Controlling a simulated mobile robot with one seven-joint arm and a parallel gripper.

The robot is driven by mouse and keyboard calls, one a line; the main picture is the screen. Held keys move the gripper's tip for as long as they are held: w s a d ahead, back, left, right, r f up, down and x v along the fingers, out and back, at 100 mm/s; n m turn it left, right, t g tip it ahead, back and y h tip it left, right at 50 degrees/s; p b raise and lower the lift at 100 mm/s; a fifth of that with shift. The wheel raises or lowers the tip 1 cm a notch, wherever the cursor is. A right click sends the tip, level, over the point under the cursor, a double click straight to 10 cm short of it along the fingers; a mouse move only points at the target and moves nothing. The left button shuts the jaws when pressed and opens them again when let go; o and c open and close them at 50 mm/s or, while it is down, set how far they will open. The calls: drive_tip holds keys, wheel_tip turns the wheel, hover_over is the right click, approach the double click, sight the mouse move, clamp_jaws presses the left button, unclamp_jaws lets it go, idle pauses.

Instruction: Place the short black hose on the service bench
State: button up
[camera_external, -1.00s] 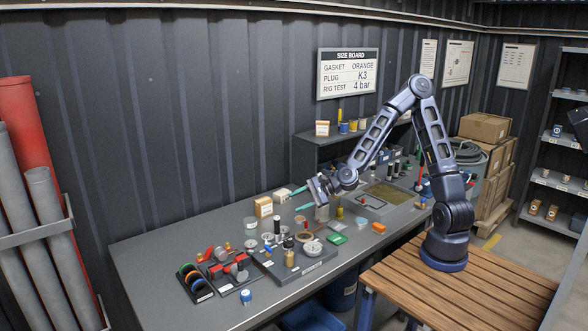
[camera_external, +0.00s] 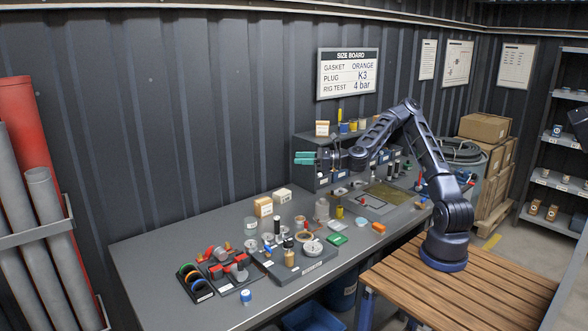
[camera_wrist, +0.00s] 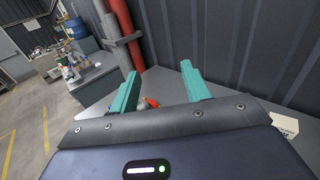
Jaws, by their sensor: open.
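My gripper (camera_external: 304,158) is open, with two teal fingers pointing left, raised above the back of the grey service bench (camera_external: 160,250). The fingers also show in the wrist view (camera_wrist: 157,82), with nothing held between them. Upright black cylinders stand on the bench: one (camera_external: 277,227) at the middle parts plate and another (camera_external: 389,170) near the back shelf. I cannot tell which of them, if any, is the short black hose. My gripper is well away from the middle one.
A dark tray with coloured rings (camera_external: 193,283), pale boxes (camera_external: 263,207), a green item (camera_external: 337,239) and an orange block (camera_external: 378,227) are on the bench. A shelf unit (camera_external: 310,145) stands behind.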

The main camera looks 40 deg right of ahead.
approach(277, 217)
drive_tip(key=shift+m, duration=0.3)
drive_tip(key=w+a, duration=0.1)
drive_tip(key=a, duration=0.1)
drive_tip(key=w+a+f, duration=0.1)
drive_tip(key=shift+w+a+f, duration=0.1)
drive_tip(key=shift+w+a, duration=0.15)
drive_tip(key=shift+a, duration=0.15)
drive_tip(key=shift+w+d+x, duration=0.15)
drive_tip(key=shift+x, duration=1.25)
drive_tip(key=shift+w+d+x, duration=0.15)
drive_tip(key=shift+x, duration=1.3)
drive_tip(key=shift+r, duration=0.2)
clamp_jaws()
